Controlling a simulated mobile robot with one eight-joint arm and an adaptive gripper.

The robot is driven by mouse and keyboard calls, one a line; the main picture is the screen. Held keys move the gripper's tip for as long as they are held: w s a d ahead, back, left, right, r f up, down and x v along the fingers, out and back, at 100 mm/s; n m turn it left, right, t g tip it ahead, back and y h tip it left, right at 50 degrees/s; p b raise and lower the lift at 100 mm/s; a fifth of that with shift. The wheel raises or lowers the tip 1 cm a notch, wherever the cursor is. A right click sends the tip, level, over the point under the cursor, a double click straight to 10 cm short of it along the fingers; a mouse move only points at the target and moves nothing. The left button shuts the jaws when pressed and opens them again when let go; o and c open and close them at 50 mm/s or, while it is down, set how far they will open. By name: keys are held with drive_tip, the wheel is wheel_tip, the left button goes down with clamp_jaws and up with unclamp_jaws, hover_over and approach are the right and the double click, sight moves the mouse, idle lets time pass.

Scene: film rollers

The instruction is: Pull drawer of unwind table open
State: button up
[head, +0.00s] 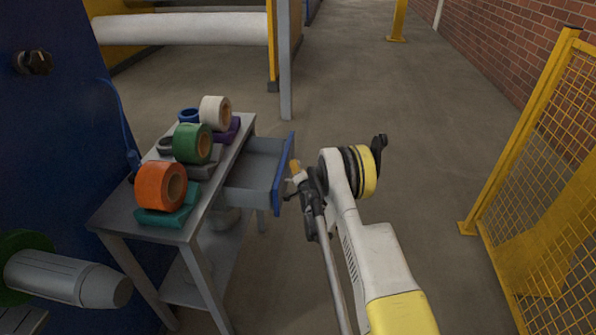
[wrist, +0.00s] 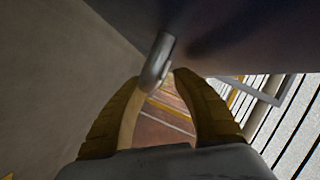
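The unwind table (head: 115,214) is a grey metal table at the left in the head view. Its drawer (head: 257,170), grey inside with a blue front (head: 283,174), stands pulled out to the right and looks empty. My gripper (head: 295,175) is at the outer side of the blue front. In the wrist view its two tan fingers (wrist: 157,80) sit on either side of the grey metal handle (wrist: 158,58) and appear closed on it. The dark underside or front of the drawer fills the top of the wrist view. The handle is not clear in the head view.
Orange (head: 161,187), green (head: 192,143) and white (head: 215,112) rolls stand in holders on the table top. A yellow mesh fence (head: 545,170) stands at the right. A grey roller (head: 68,279) juts out at lower left. Floor between table and fence is clear.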

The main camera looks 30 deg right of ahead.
wheel_tip(320, 180, up, 9)
drive_tip(key=shift+r, duration=0.15)
idle(0.5)
drive_tip(key=s+a+r+n+g+y, duration=0.1)
drive_tip(key=s+a+r+n, duration=0.1)
drive_tip(key=a+r, duration=0.35)
drive_tip(key=s+a+r+n+g+y, duration=0.1)
drive_tip(key=s+a+r+n, duration=0.15)
drive_tip(key=r, duration=0.55)
drive_tip(key=s+a+r+n+g+y, duration=0.1)
drive_tip(key=s+a+r+n, duration=0.1)
drive_tip(key=s+a+r, duration=0.35)
drive_tip(key=s+a+r+n+g, duration=0.1)
drive_tip(key=s+a+r, duration=0.15)
drive_tip(key=s, duration=0.55)
drive_tip(key=s+a+f+n+g, duration=0.1)
drive_tip(key=s+a+n, duration=0.1)
drive_tip(key=s, duration=0.8)
drive_tip(key=s+a+n+g, duration=0.1)
drive_tip(key=s+a+n, duration=0.1)
drive_tip(key=s, duration=0.8)
drive_tip(key=s+a+f+n+g+y, duration=0.1)
drive_tip(key=s+a+n+g, duration=0.1)
drive_tip(key=s, duration=0.8)
drive_tip(key=shift+s+a+f+n, duration=0.3)
drive_tip(key=shift+a+n, duration=0.15)
drive_tip(key=shift+a, duration=0.15)
